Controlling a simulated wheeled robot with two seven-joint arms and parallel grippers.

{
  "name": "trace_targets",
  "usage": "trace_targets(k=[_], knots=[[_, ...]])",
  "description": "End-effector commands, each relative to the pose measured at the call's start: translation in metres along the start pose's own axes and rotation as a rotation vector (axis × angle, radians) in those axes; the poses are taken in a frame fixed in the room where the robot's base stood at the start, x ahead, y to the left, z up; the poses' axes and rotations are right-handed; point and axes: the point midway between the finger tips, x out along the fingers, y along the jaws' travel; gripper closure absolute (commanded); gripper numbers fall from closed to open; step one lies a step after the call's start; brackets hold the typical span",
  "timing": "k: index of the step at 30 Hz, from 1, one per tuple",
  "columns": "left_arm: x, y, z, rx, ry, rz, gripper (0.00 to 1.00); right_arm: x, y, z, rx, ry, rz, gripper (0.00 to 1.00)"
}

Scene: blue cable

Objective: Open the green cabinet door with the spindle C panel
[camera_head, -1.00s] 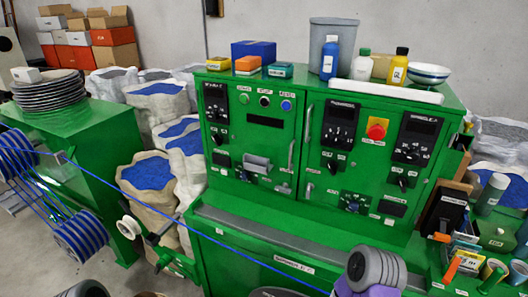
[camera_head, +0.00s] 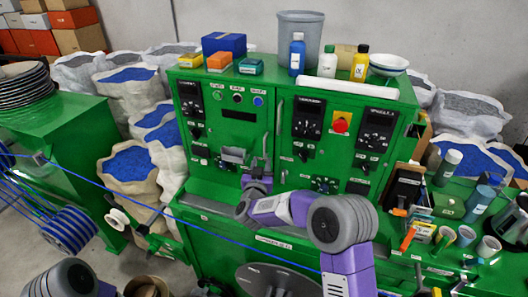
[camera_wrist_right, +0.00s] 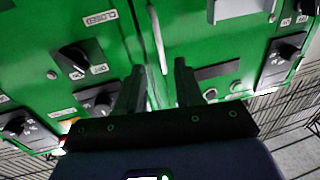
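The green cabinet (camera_head: 262,105) stands ahead with two doors side by side, both looking closed; I cannot read which label says spindle C. The left door (camera_head: 213,140) has indicator lights, a dark display and a grey slot box. The right door (camera_head: 362,150) has dark dials and a red button. My right gripper (camera_head: 260,163) is at the lower part of the left door's upright handle (camera_head: 265,142). In the right wrist view its fingers (camera_wrist_right: 159,70) are apart, with a pale handle (camera_wrist_right: 158,38) just beyond the gap; nothing is clearly gripped. My left gripper is out of view.
A blue cable (camera_head: 180,208) runs slantwise across the front of the cabinet. Bottles (camera_head: 297,54), boxes (camera_head: 224,44) and a grey bin (camera_head: 300,25) stand on the cabinet top. Tools and cups (camera_head: 445,234) crowd the right-hand bench. Sacks (camera_head: 130,165) stand at the left.

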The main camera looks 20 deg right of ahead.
Motion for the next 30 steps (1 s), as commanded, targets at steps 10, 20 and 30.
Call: trace_targets(k=[10, 20, 30], knots=[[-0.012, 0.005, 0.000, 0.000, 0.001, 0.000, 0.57, 0.048, 0.001, 0.000, 0.000, -0.002, 0.000, 0.64], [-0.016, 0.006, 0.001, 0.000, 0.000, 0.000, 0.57, 0.070, 0.000, 0.001, 0.000, -0.003, -0.002, 0.64], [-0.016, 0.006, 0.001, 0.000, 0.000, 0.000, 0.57, 0.070, 0.000, 0.002, -0.001, -0.003, -0.003, 0.78]])
